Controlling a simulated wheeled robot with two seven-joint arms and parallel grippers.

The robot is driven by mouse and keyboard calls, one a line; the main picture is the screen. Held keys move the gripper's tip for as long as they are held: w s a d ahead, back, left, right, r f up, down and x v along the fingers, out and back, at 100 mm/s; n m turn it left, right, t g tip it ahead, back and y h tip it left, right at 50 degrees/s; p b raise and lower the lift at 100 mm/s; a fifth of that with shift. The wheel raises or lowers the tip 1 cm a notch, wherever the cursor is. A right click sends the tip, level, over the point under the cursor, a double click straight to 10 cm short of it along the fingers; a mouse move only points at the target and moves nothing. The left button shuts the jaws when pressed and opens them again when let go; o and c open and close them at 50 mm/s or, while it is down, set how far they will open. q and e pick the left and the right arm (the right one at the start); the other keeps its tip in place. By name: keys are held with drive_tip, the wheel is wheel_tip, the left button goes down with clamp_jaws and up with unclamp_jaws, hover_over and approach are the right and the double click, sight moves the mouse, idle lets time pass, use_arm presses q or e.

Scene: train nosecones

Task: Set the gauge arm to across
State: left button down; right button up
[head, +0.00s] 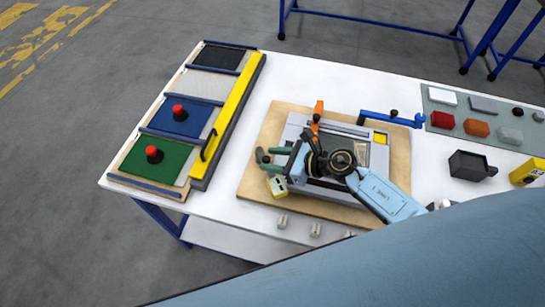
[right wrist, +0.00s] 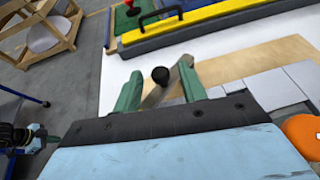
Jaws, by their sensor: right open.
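My right gripper (head: 262,160) is open, with its green fingers at the left end of the grey fixture (head: 295,127). In the right wrist view the gripper (right wrist: 160,88) has a grey bar (right wrist: 182,72) with a black knob (right wrist: 160,76) between or just beyond its fingers; I cannot tell if they touch. A dark joint with a green tip (right wrist: 50,138), apparently my left gripper, shows at the left of the right wrist view, too small to judge.
The fixture sits on a wooden board (head: 258,125). An orange clamp (head: 318,112) and a blue bar (head: 392,119) stand at its back. Left is a panel with red knobs (head: 153,153) and a yellow rail (head: 237,105). A grey mat (head: 462,106) with several blocks lies right.

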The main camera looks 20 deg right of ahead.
drive_tip(key=shift+w+a+f, duration=0.1)
drive_tip(key=shift+w+a, duration=0.05)
clamp_jaws()
idle(0.4)
drive_tip(key=shift+d+f+n+g+b, duration=0.1)
drive_tip(key=shift+d+n+g+b, duration=0.15)
drive_tip(key=shift+b, duration=0.6)
drive_tip(key=n+g+y+b, duration=0.1)
drive_tip(key=b, duration=0.3)
drive_tip(key=w+d+n+g+y+b, duration=0.1)
drive_tip(key=n+g+b, duration=0.1)
drive_tip(key=b, duration=0.2)
drive_tip(key=d+n+g+b, duration=0.1)
drive_tip(key=g+b, duration=0.1)
drive_tip(key=b, duration=0.2)
drive_tip(key=shift+w+d+f+n+y, duration=0.15)
drive_tip(key=shift+w+n+y, duration=0.1)
drive_tip(key=shift+n+y, duration=0.15)
drive_tip(key=shift+w+d+r+n+g+b, duration=0.15)
drive_tip(key=shift+r+n+g+b, duration=0.15)
drive_tip(key=shift+b, duration=0.9)
